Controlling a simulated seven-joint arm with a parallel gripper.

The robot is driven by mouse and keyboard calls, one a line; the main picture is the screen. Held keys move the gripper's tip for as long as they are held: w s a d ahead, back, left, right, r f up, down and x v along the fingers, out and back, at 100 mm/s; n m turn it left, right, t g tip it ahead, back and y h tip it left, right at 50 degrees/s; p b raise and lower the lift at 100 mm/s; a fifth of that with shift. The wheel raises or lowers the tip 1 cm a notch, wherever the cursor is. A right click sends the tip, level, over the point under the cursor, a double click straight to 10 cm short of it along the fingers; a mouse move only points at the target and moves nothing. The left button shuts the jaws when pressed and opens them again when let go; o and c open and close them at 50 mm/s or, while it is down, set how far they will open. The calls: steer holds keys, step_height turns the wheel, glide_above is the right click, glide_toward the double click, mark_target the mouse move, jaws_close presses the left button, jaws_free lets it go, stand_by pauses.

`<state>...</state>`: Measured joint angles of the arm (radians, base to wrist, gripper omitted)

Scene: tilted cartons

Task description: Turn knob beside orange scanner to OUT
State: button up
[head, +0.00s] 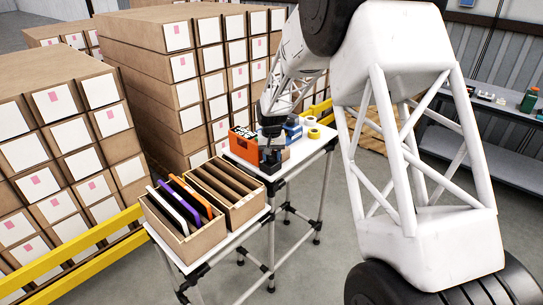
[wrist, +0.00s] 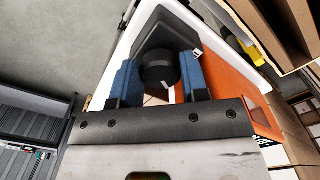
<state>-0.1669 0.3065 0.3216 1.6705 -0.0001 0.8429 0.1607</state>
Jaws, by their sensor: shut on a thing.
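A black round knob (wrist: 158,66) stands out from a dark grey housing (wrist: 170,27) in the wrist view. A small white mark shows on the knob's near edge; a small light label sits on the housing to its right, its lettering too small to read. The orange scanner (wrist: 232,68) is right beside the housing; in the head view it is an orange block (head: 241,147) with pale lettering. My gripper (wrist: 159,79) has its blue-padded fingers on both sides of the knob, shut on it. In the head view my gripper (head: 271,151) hides the knob.
Stacked cartons and a yellow rail (head: 75,250) stand left.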

stand_by(0.3)
steer(key=o, duration=0.9)
steer(key=shift+o, duration=0.2)
steer(key=shift+n, duration=0.4)
